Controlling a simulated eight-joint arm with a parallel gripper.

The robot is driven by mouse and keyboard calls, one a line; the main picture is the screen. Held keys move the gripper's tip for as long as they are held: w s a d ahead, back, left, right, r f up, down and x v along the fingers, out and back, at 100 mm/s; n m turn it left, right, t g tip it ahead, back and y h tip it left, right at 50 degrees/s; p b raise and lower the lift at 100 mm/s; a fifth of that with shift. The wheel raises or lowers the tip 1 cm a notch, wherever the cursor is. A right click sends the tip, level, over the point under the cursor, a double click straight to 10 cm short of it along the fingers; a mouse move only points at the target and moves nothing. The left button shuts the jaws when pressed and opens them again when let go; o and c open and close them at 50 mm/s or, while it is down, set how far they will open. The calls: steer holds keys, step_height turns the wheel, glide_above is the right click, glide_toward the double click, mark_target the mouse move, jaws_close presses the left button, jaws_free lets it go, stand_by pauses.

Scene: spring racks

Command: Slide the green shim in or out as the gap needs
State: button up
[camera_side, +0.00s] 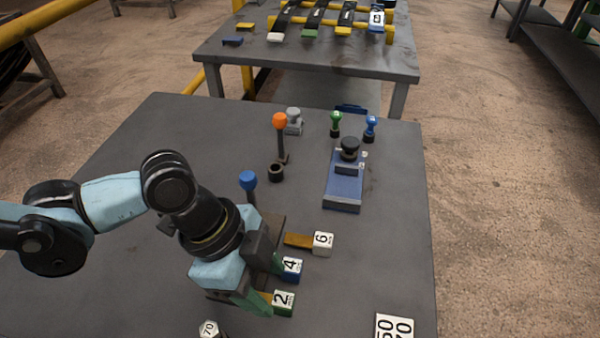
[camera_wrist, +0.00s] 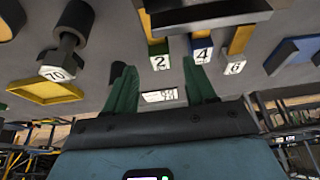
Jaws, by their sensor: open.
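The green shim (camera_side: 284,303) has a white end face marked 2. In the wrist view the green shim (camera_wrist: 158,50) lies just ahead of my fingertips, in line with the space between them. My gripper (camera_side: 277,289) is open, its green fingers spread, and its body hides much of the rack in the side view. In the wrist view my gripper (camera_wrist: 158,66) shows nothing held. The gap that the shim belongs to is hidden by my gripper and the dark bar (camera_wrist: 205,15).
A blue shim marked 4 (camera_side: 291,268) and an orange-brown shim marked 6 (camera_side: 300,240) lie beside the green one. A block marked 70 (camera_side: 209,329) and a number plate (camera_side: 394,326) stand near the front.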

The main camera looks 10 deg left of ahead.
steer(key=v, duration=0.8)
steer(key=shift+a, duration=0.15)
steer(key=shift+r, duration=0.15)
steer(key=w+a+n+t+y, duration=0.2)
steer(key=a+n, duration=0.7)
steer(key=a, duration=0.6)
steer(key=w+a+r+n+t+y, duration=0.1)
steer(key=w+a+n+t+y, duration=0.1)
steer(key=a+n+t, duration=0.3)
steer(key=w+a+n, duration=0.1)
steer(key=a+n, duration=0.3)
steer(key=a, duration=0.6)
steer(key=shift+w+a, duration=0.2)
steer(key=shift+a, duration=0.2)
